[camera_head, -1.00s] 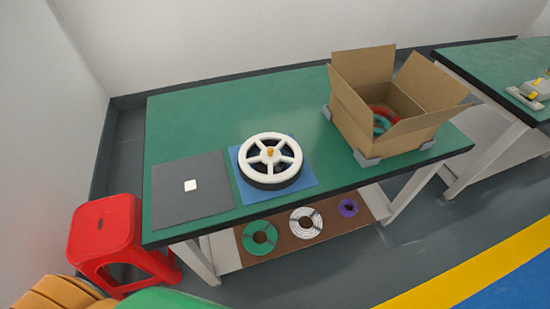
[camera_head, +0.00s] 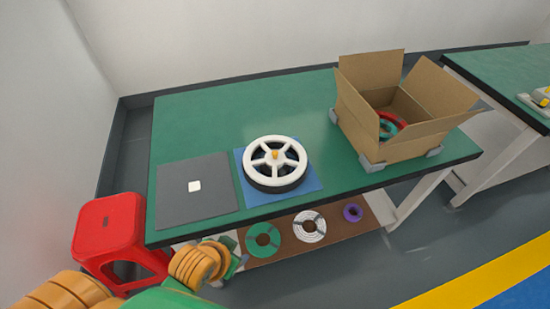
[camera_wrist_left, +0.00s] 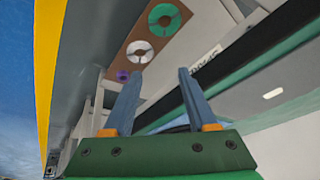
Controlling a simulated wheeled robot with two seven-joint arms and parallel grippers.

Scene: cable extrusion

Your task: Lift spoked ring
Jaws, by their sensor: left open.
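The white spoked ring (camera_head: 275,161) lies flat on top of a dark round base on a blue square mat (camera_head: 309,186) on the green table. A small orange-yellow knob shows at its centre. My left gripper (camera_wrist_left: 158,82) is open and empty in the left wrist view, its two blue fingers apart and below the table's front edge. In the head view my left arm comes in at the bottom left, below and in front of the table, well away from the ring. My right gripper is not in view.
A dark grey mat (camera_head: 196,209) with a white square lies left of the ring. An open cardboard box (camera_head: 402,149) with red and green coils stands at the right. Below is a shelf with green, white and purple coils (camera_head: 263,240). A red stool (camera_head: 107,232) stands at left.

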